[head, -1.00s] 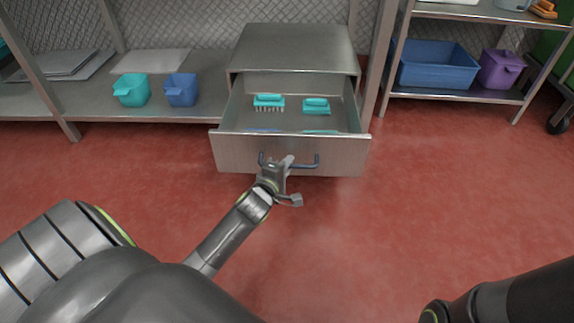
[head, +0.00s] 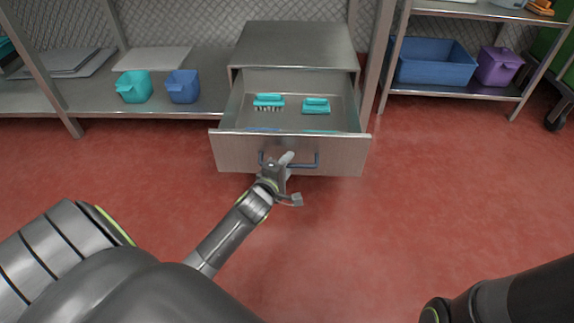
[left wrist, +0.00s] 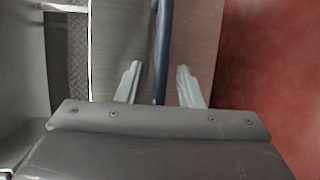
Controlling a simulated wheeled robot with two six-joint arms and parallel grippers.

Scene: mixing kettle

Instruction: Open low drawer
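The low drawer (head: 235,150) of the steel cabinet (head: 295,45) is pulled well out, its inside showing. A dark blue bar handle (head: 306,165) runs across its front and also shows in the left wrist view (left wrist: 163,45). My left gripper (head: 284,164) is at the handle. In the left wrist view its two fingers (left wrist: 158,85) are apart, one on each side of the bar, with gaps between. My right arm shows at the lower right of the head view; its gripper is out of view.
Two teal brushes (head: 316,105) lie in the drawer. A teal jug (head: 134,87) and a blue jug (head: 182,87) stand on the left shelf. A blue bin (head: 435,62) and a purple container (head: 497,66) stand on the right rack. The red floor (head: 420,190) before the drawer is clear.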

